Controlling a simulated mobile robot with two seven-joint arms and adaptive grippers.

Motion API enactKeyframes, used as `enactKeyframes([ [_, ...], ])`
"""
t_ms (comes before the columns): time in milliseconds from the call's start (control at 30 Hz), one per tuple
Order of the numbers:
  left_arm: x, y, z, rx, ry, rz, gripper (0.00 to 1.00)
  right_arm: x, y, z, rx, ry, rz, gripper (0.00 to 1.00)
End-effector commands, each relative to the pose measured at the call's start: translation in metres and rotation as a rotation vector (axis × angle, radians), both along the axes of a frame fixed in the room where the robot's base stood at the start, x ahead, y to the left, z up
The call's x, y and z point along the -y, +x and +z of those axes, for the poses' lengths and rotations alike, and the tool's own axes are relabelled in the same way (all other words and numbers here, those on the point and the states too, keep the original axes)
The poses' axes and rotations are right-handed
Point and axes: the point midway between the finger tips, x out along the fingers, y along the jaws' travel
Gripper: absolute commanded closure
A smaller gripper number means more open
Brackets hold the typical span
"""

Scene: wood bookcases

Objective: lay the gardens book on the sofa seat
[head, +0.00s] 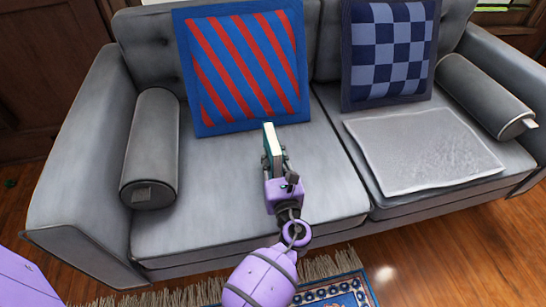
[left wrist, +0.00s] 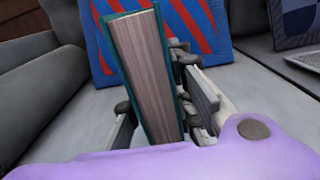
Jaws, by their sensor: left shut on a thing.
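A teal-covered book (head: 272,146) with pale page edges is held upright by my left gripper (head: 273,168), over the left half of the grey sofa seat (head: 185,228). In the left wrist view the book (left wrist: 148,75) stands between the fingers of my left gripper (left wrist: 165,105), its page edges facing the camera. Its title cannot be read, so I cannot tell from the print that it is the gardens book. Whether its lower end touches the seat is hidden. My right gripper is not in view.
A blue and red striped cushion (head: 245,65) leans on the backrest behind the book. A checkered cushion (head: 390,50), a flat grey cushion (head: 425,150) and a bolster (head: 485,92) are on the right half. Another bolster (head: 152,150) lies left. Seat around the book is clear.

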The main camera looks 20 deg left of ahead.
Motion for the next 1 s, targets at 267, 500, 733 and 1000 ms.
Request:
enactKeyframes([
  [267, 0.0, 0.0, -0.003, -0.001, 0.001, 0.0, 0.6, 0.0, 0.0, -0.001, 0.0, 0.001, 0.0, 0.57],
  [500, 0.0, 0.0, -0.002, 0.0, 0.0, 0.0, 0.6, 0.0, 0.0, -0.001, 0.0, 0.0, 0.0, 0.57],
  [733, 0.009, -0.014, 0.0, -0.002, 0.0, -0.002, 0.6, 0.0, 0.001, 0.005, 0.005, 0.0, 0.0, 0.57],
  [1000, 0.041, -0.063, 0.001, -0.002, 0.0, -0.002, 0.6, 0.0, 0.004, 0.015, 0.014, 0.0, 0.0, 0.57],
])
